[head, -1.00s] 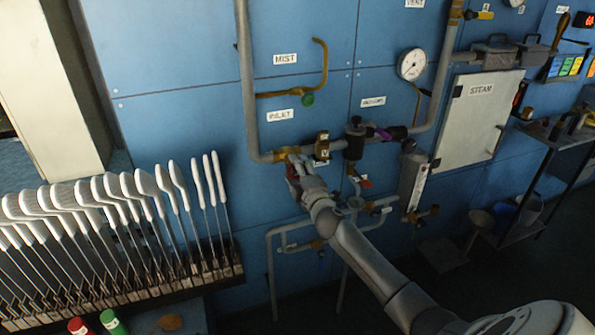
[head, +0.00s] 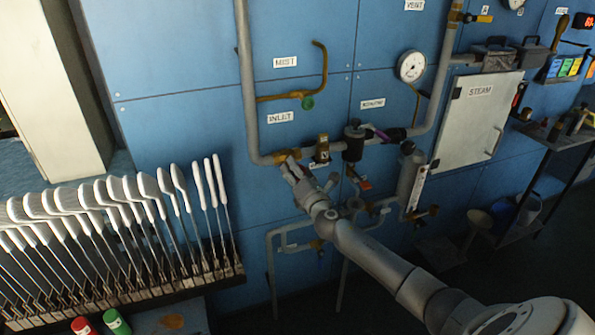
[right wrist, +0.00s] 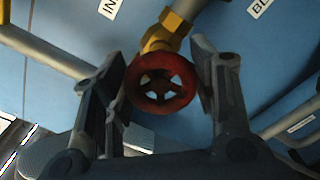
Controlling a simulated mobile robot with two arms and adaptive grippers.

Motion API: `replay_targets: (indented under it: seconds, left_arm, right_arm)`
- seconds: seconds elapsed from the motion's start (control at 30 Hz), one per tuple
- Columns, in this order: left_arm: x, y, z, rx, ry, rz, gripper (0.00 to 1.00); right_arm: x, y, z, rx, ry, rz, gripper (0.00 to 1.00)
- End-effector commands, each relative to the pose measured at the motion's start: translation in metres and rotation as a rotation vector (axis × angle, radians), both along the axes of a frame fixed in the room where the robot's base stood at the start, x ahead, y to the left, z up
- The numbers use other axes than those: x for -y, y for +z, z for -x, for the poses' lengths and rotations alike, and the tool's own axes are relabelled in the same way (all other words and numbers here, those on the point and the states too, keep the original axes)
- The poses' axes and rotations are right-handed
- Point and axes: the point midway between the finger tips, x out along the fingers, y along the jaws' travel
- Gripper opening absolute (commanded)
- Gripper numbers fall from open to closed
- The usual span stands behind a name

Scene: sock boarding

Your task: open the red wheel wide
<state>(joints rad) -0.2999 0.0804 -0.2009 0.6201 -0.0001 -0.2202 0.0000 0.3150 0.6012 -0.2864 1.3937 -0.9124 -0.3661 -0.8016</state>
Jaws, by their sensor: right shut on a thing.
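The red wheel (right wrist: 162,84) is a small round spoked handwheel on a brass valve (right wrist: 165,32), seen nearly face-on in the right wrist view. My right gripper (right wrist: 160,66) has one finger on each side of the wheel and is shut on its rim. In the head view my right gripper (head: 291,167) is at the lower left bend of the grey pipe, below the INLET label (head: 280,117). There the gripper hides most of the wheel. My left gripper is not in view.
A green-knobbed brass pipe (head: 307,102) is above. A rack of white sock boards (head: 120,215) stands at left. The STEAM cabinet (head: 480,118) is at right.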

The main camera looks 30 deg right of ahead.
Motion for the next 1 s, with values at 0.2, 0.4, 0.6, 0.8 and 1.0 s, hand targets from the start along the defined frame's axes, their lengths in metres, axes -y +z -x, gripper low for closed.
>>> replay_targets:
  seconds: [0.2, 0.4, 0.6, 0.8, 1.0]
  left_arm:
    - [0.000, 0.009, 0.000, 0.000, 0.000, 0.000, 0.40]
    - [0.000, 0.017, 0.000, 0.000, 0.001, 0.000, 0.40]
    - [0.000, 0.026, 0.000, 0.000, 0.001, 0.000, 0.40]
    - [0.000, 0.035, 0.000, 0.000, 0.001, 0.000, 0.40]
    - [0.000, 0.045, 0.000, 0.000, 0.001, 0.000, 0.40]
  right_arm:
    - [-0.001, 0.000, 0.000, -0.053, 0.001, 0.202, 0.29]
    - [-0.001, 0.000, 0.000, -0.098, 0.002, 0.386, 0.29]
    - [-0.002, 0.001, 0.000, -0.142, 0.002, 0.572, 0.29]
    - [-0.003, 0.001, 0.000, -0.186, 0.002, 0.755, 0.29]
    - [-0.003, 0.001, 0.000, -0.231, 0.004, 0.940, 0.29]
